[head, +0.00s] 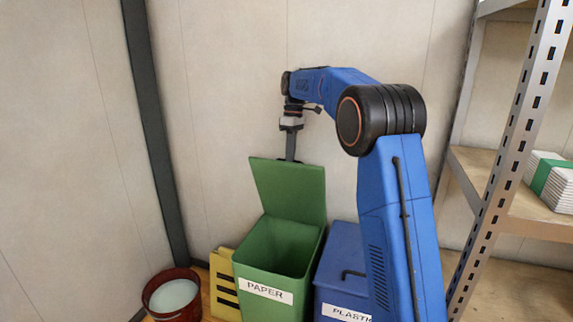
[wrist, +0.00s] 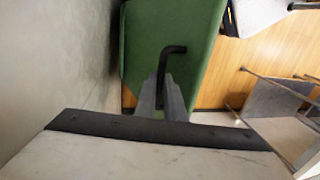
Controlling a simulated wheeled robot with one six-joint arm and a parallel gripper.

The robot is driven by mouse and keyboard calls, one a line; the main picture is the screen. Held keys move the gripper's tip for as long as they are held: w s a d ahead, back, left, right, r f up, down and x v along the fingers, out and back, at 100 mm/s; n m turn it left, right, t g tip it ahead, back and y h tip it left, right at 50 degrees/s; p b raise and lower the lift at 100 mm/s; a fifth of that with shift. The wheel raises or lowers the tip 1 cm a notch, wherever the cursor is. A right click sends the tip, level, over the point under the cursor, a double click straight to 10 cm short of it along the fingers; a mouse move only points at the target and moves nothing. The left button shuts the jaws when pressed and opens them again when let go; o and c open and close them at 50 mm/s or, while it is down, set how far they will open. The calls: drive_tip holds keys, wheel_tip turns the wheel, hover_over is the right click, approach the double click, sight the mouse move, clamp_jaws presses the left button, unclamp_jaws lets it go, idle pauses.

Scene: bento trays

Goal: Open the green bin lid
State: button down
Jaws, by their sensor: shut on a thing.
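The green bin (head: 276,248) carries a PAPER label on its front. Its green lid (head: 290,188) stands raised, nearly upright, at the back of the bin, and the bin's opening is uncovered. My gripper (head: 290,158) is at the top edge of the lid, partly behind it. In the wrist view the lid (wrist: 205,40) fills the upper middle, with a black bent handle (wrist: 173,50) on it. My gripper (wrist: 168,92) is shut on the handle there. The inside bottom of the bin is dark.
A blue bin (head: 340,262) with a partly hidden PLASTIC label stands right beside the green bin. A yellow and black board (head: 222,284) and a dark red bucket (head: 172,296) are at the left. A metal shelf (head: 512,125) stands at the right, and the wall is close behind.

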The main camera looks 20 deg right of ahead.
drive_tip(key=shift+w+d+f, duration=0.2)
drive_tip(key=shift+w+d, duration=0.25)
drive_tip(key=shift+w, duration=0.1)
drive_tip(key=c, duration=1.8)
unclamp_jaws()
drive_tip(key=shift+w+f, duration=0.1)
drive_tip(key=shift+c, duration=0.2)
wheel_tip(320, 180, up, 10)
drive_tip(key=shift+r, duration=0.2)
